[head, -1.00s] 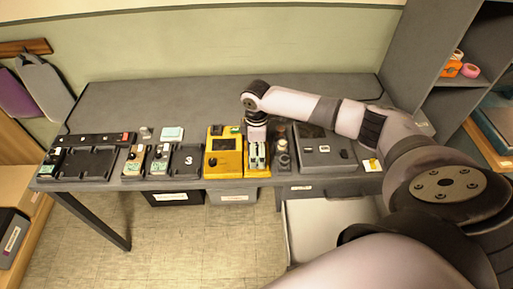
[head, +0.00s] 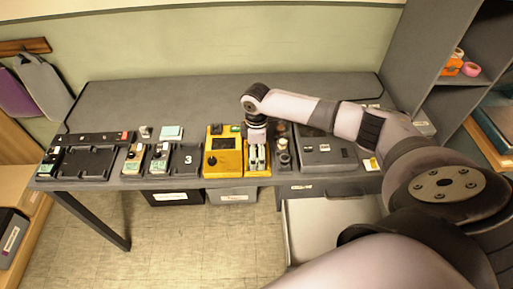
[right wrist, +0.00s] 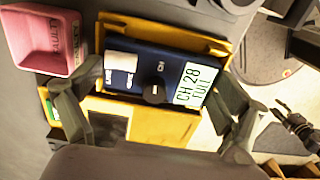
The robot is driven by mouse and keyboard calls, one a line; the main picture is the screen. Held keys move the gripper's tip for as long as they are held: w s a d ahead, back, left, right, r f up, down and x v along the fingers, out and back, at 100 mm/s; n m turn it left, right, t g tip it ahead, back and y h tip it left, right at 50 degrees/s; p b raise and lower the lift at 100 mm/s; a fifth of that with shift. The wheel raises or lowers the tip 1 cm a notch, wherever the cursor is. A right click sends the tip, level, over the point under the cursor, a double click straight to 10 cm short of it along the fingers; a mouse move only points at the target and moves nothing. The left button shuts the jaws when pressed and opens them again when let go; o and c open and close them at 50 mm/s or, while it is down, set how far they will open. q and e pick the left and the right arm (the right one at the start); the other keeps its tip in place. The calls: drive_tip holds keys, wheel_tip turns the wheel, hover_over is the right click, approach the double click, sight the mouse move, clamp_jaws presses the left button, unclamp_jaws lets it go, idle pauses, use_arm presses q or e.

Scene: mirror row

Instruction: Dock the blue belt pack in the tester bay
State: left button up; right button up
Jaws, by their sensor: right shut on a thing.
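The blue belt pack (right wrist: 150,74) has a knob and a label reading "CH 28 TULL". My right gripper (right wrist: 155,105) is shut on it, one finger at each end. The pack lies within the yellow frame of the tester bay (right wrist: 215,45); I cannot tell whether it is fully seated. In the head view my right gripper (head: 257,158) points down over the yellow bay (head: 258,174), hiding most of the pack. The yellow tester (head: 223,168) stands just left of the bay. My left gripper is not seen in the head view.
A pink tray (right wrist: 42,38) marked "FAULTY" sits close to the bay. Dark round pieces (head: 283,155) and a grey unit (head: 325,150) stand to the right. A dock marked 3 (head: 186,160) and other packs stand left. The table's back (head: 190,100) is clear.

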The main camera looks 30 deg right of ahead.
drive_tip(key=o, duration=1)
drive_tip(key=shift+c, duration=0.2)
wheel_tip(320, 180, up, 12)
